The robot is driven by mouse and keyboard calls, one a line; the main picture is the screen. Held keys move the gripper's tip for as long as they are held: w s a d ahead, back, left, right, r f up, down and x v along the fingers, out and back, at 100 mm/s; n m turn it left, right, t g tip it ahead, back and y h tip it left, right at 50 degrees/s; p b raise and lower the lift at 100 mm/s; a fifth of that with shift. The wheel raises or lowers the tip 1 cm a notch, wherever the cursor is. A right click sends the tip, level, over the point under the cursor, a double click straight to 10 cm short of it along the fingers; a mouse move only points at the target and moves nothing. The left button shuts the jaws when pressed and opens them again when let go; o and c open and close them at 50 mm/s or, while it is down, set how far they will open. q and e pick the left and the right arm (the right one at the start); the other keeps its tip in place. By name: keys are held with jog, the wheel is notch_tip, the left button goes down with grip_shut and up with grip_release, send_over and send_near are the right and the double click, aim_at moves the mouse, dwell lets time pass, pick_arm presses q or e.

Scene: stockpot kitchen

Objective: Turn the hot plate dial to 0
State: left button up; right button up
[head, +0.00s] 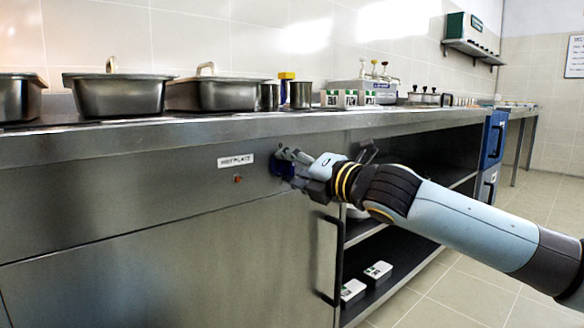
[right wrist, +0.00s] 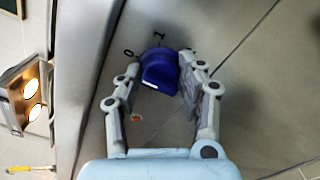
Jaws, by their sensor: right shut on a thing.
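The hot plate dial (head: 279,168) is a blue knob on the steel front panel, right of the "HOT PLATE" label (head: 235,161). In the right wrist view the blue dial (right wrist: 158,72) shows a short white mark on its near edge. The figures 0 and 1 stand on the panel beyond it. My right gripper (head: 290,164) is at the dial and partly hides it in the head view. In the right wrist view its two fingers (right wrist: 160,68) stand either side of the dial, shut on it. The dial's exact setting is unclear. My left gripper is out of view.
A small red lamp (head: 238,180) sits below the label. Steel pans (head: 115,97) and small pots stand on the counter (head: 180,135) above. Open shelves (head: 390,270) with white boxes lie below right. The floor at right is clear.

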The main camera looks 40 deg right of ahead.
jog(key=o, duration=1.1)
jog(key=shift+o, duration=0.2)
jog(key=s, duration=0.7)
jog(key=shift+s+d, duration=0.25)
jog(key=shift+f, duration=0.15)
